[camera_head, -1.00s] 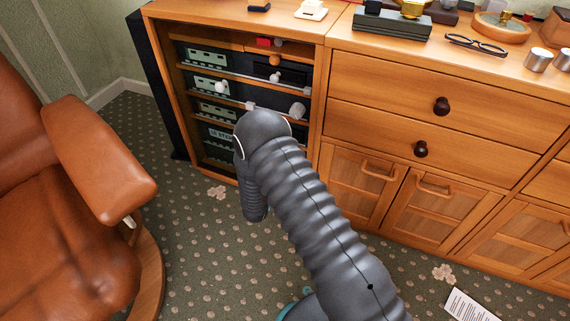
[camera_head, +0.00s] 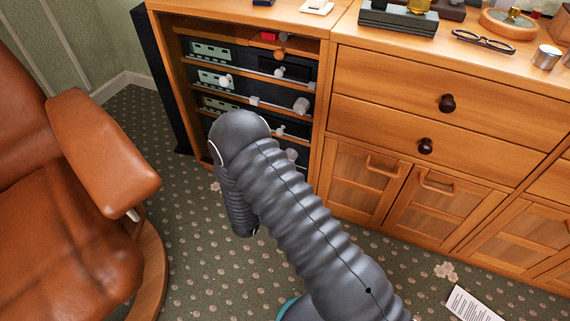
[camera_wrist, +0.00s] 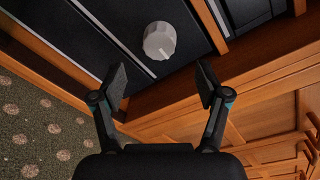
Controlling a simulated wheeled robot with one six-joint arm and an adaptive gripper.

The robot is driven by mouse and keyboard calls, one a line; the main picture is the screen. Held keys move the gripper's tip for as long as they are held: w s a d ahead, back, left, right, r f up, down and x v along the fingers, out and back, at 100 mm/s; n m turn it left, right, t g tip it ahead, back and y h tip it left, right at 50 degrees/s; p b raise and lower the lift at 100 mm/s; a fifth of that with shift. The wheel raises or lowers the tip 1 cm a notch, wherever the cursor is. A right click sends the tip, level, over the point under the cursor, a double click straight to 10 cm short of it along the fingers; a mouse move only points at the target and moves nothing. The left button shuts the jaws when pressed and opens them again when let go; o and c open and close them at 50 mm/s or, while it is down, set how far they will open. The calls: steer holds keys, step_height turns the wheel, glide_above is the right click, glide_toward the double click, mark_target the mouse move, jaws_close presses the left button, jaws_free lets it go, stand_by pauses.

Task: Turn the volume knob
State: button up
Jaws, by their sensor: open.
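A pale grey round knob (camera_wrist: 160,40) sticks out of a dark panel in the wrist view. My gripper (camera_wrist: 162,83) is open and empty, its two fingertips apart and below the knob in the picture, not around it. In the head view several light knobs show on the stacked hi-fi units in the wooden cabinet, among them a large one (camera_head: 301,105), a left one (camera_head: 225,82) and a lower one (camera_head: 291,154) beside my arm. I cannot tell which of these is the one in the wrist view. My arm hides the lower left units and my gripper is hidden there.
The open-fronted cabinet (camera_head: 320,95) has wooden side walls and shelf edges around the units. A drawer unit (camera_head: 400,75) with dark knobs adjoins on the right. A brown leather armchair (camera_head: 105,150) stands at left. Patterned carpet lies between, with a paper (camera_head: 470,303) at lower right.

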steer(key=shift+v, duration=2.15)
